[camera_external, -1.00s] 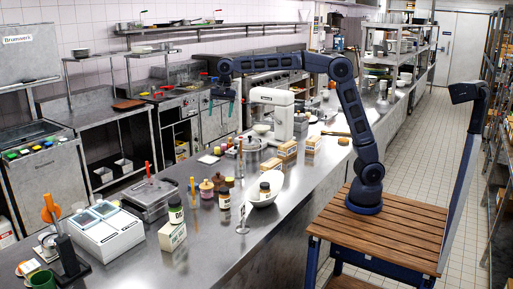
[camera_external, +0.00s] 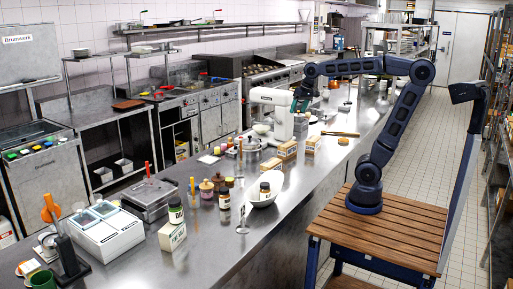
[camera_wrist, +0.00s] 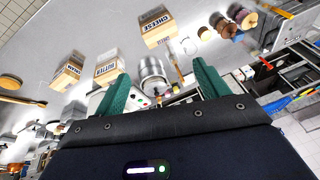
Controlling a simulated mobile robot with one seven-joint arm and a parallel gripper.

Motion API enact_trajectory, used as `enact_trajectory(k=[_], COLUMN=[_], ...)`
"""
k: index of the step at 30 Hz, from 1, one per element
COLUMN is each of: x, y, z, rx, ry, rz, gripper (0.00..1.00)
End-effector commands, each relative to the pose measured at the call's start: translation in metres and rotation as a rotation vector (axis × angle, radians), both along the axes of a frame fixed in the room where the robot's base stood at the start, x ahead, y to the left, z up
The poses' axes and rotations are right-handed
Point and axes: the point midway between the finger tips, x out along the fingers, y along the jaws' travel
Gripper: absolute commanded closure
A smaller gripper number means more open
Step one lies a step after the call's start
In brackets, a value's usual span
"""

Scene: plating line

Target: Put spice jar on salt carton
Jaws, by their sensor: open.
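My gripper (camera_external: 301,103) is raised over the counter beside the white stand mixer, open and empty; its two green fingers also show in the wrist view (camera_wrist: 163,88). Several small jars stand on the counter: a dark-lidded jar (camera_external: 176,212) near a pale carton (camera_external: 172,236), another jar (camera_external: 224,198), and a jar (camera_external: 265,191) in a white oval dish. I cannot tell which is the spice jar. The pale carton may be the salt carton; its print is too small to read. No jar is seen on top of it.
Tan cartons (camera_external: 287,149) stand mid-counter; one in the wrist view reads CHEESE (camera_wrist: 157,25). The white mixer (camera_external: 271,117), a metal pot (camera_external: 251,146), a white two-bay unit (camera_external: 104,229) and a metal box (camera_external: 150,196) are obstacles. The counter's front edge (camera_external: 262,238) is mostly clear.

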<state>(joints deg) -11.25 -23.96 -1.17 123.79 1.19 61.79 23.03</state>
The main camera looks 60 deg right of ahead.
Motion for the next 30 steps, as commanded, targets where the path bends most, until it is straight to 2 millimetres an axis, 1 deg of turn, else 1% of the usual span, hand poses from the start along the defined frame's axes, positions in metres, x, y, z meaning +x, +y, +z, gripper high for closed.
enact_trajectory(k=[1,6,9,13,15,19,30], x=[-0.017,-0.069,-0.096,-0.122,-0.131,-0.139,-0.14], y=[-0.011,-0.04,-0.052,-0.063,-0.066,-0.069,-0.069], z=[-0.008,-0.041,-0.062,-0.085,-0.093,-0.102,-0.102], rx=[-0.012,-0.067,-0.101,-0.136,-0.149,-0.162,-0.164], ry=[-0.013,-0.052,-0.072,-0.087,-0.093,-0.098,-0.098], rz=[0.014,0.089,0.13,0.169,0.185,0.2,0.203], gripper=[0.26,0.26,0.26,0.26,0.26,0.26,0.26])
